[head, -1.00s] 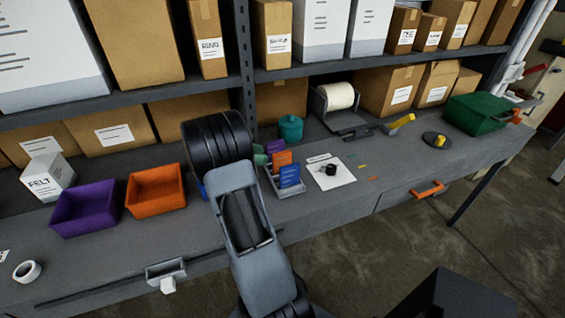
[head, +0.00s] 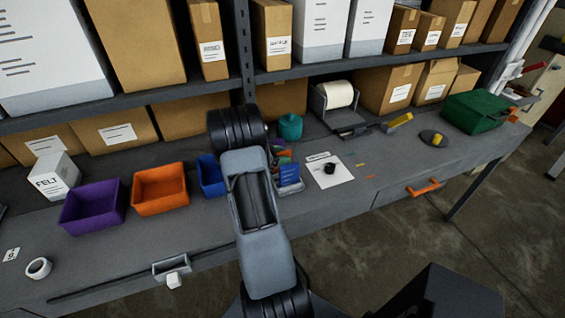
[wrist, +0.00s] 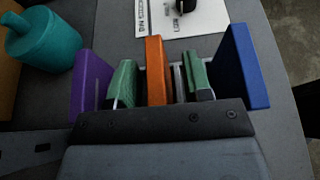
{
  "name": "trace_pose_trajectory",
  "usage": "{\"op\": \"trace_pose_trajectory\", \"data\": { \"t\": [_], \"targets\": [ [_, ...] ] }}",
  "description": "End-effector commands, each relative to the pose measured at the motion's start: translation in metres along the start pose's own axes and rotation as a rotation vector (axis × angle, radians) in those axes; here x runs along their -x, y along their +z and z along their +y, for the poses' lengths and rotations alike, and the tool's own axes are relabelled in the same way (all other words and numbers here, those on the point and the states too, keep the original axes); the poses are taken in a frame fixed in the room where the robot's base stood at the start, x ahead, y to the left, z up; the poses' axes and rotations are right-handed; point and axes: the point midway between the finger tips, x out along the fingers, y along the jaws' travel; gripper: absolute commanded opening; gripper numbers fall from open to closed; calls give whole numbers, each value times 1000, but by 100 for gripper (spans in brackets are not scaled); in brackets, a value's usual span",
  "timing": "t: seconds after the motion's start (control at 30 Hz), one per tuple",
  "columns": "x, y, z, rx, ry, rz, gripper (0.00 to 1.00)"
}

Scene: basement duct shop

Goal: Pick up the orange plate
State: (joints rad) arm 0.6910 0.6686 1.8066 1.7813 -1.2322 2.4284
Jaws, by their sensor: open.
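In the wrist view, the orange plate (wrist: 155,70) stands on edge between the two green-padded fingers of my gripper (wrist: 160,82). The gripper is open, and a gap shows on each side of the plate. A purple plate (wrist: 90,82) stands outside the left finger and a blue plate (wrist: 244,65) outside the right one. In the head view, the orange plate (head: 283,154) is partly hidden by my arm, behind the blue plate (head: 290,173). The plates stand in a small grey rack (head: 291,188).
A teal canister (head: 290,127) stands close behind the rack; a white sheet (head: 330,170) with a small black object lies to its right. Blue (head: 211,176), orange (head: 160,189) and purple (head: 92,207) bins stand left. Boxes on the shelf line the back.

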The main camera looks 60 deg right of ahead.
Motion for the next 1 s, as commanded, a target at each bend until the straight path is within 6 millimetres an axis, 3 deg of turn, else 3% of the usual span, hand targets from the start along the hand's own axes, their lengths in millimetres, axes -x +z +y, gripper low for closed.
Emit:
{"op": "trace_pose_trajectory", "data": {
  "t": [0.13, 0.6, 1.0],
  "targets": [
    [0, 0, 0, 0, 0, 0, 44],
    [0, 0, 0, 0, 1, 0, 0],
    [4, 8, 1, -2, 2, -1, 0]
  ]
}}
